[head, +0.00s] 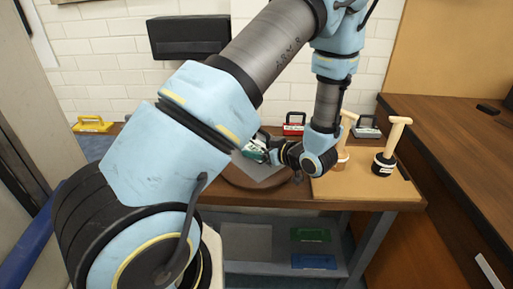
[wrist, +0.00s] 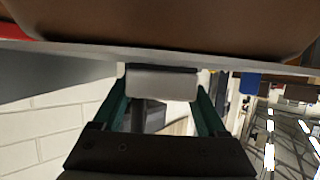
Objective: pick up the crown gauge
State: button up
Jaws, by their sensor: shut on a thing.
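My gripper (head: 257,148) is low over the workbench, with its teal fingers partly hidden by my wrist in the head view. In the wrist view the two fingers (wrist: 160,84) are shut on a pale grey block, which I take to be the handle of the crown gauge (wrist: 162,87). A thin grey plate runs across the picture just beyond the fingertips and seems joined to the block. In the head view a flat grey plate (head: 258,172) shows at the gripper, over a round brown disc (head: 233,181). I cannot tell whether the plate touches the disc.
A yellow handled piece (head: 92,124) stands at the back left, a red one (head: 293,124) behind my gripper, a grey one (head: 366,127) further right. My arm hides much of the bench.

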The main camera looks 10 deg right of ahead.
jog(key=c, duration=0.9)
grip_shut()
jog(key=shift+r, duration=0.2)
